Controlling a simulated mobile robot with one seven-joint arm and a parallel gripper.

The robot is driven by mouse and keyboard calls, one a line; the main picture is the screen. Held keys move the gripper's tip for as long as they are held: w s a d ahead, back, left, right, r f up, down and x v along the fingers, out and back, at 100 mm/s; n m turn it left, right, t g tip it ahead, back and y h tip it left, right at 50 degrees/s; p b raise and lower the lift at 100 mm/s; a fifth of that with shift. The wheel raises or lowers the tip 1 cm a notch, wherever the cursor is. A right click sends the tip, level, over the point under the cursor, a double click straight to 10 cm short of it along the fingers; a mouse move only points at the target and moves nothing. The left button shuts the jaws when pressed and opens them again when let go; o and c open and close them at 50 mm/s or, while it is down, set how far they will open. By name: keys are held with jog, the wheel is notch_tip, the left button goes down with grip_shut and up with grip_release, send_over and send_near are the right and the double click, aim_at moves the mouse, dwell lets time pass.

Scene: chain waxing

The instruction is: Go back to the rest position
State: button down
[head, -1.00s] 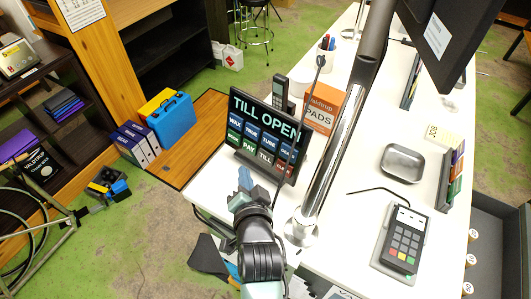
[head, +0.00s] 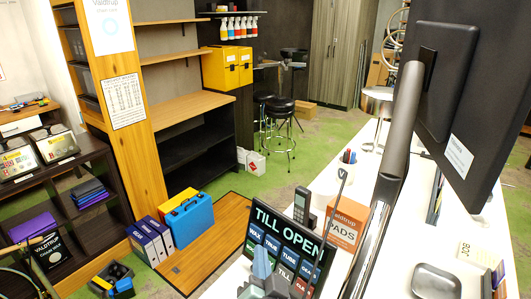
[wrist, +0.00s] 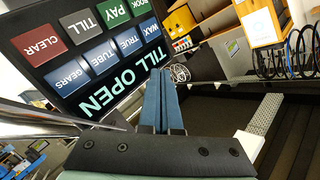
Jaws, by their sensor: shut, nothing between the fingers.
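My gripper (head: 262,256) is at the bottom edge of the head view, in front of the lower left part of the till screen (head: 285,240). In the wrist view its two blue fingers (wrist: 162,95) are pressed together with nothing between them. The till screen (wrist: 90,60) appears upside down there, close by on the left, with its coloured buttons and "TILL OPEN" text. I cannot tell the exact gap between fingers and screen. Most of my arm is below the head view.
A metal pole (head: 385,190) rises right of the screen. An orange pads box (head: 347,222), a phone (head: 302,204) and a metal tray (head: 436,281) are on the white counter (head: 395,270). A blue case (head: 189,220) sits on the wooden platform to the left. Green floor lies beyond.

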notch_tip(320, 180, up, 13)
jog(key=n+t+b, duration=0.3)
jog(key=t, duration=0.1)
jog(key=s+r+n+t+b, duration=0.2)
jog(key=s+r, duration=0.5)
jog(key=r, duration=0.4)
jog(key=s+r+n+t+b, duration=0.2)
jog(key=s+r+t, duration=0.3)
jog(key=s+r, duration=0.3)
notch_tip(320, 180, up, 4)
jog(key=shift+s+d+r+h+b, duration=0.1)
jog(key=shift+s+d+h+b, duration=0.25)
jog(key=shift+b, duration=0.4)
jog(key=shift+w+a, duration=0.15)
jog(key=shift+a, duration=0.05)
